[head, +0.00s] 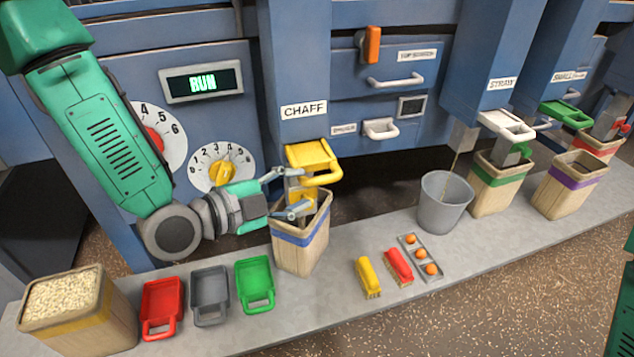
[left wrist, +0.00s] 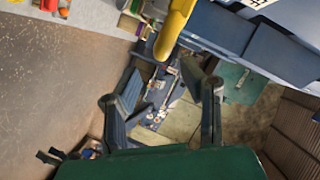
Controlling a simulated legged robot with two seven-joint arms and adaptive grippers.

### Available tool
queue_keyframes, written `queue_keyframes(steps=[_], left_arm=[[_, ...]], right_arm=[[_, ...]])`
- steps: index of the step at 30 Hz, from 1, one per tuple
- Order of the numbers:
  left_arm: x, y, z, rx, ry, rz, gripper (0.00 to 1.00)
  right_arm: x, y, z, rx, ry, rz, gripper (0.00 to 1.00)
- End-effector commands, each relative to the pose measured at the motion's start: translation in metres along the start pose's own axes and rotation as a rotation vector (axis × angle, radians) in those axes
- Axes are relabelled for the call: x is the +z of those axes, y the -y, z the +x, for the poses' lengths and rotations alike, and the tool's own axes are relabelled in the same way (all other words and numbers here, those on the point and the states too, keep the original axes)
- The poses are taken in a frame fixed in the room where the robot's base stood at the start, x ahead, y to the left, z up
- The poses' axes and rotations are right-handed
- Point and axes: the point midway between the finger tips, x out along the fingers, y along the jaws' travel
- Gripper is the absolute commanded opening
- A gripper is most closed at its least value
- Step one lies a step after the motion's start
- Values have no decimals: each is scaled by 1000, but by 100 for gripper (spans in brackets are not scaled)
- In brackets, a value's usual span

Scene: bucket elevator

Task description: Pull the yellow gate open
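The yellow gate (head: 311,155) with its handle loop is at the lower end of the blue CHAFF chute (head: 295,70). A wooden bin with a blue band (head: 301,238) stands below it. My left gripper (head: 284,193) is open, just left of the gate and above the bin's rim, with its fingers spread. In the left wrist view the yellow handle (left wrist: 174,28) shows at the top, beyond and above the two open fingers (left wrist: 160,95). Nothing shows between the fingers. I cannot tell whether a finger touches the gate. My right gripper is not in view.
Red (head: 161,305), grey (head: 210,293) and green (head: 255,283) scoops lie on the ledge below my left arm. A grain-filled bin (head: 80,335) stands at the left end. A grey bucket (head: 443,203), brushes (head: 368,277) and an orange-ball tray (head: 419,257) are to the right.

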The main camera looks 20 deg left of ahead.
Motion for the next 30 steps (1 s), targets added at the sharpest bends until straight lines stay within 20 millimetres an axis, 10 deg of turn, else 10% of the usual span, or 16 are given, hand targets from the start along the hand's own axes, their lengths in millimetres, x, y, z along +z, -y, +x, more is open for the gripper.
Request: queue_keyframes(steps=[10,30], left_arm=[[-2,-1,-53,3,-2,1,36],[4,-10,-58,31,18,-32,36]], right_arm=[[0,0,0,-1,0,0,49],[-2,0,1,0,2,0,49]])
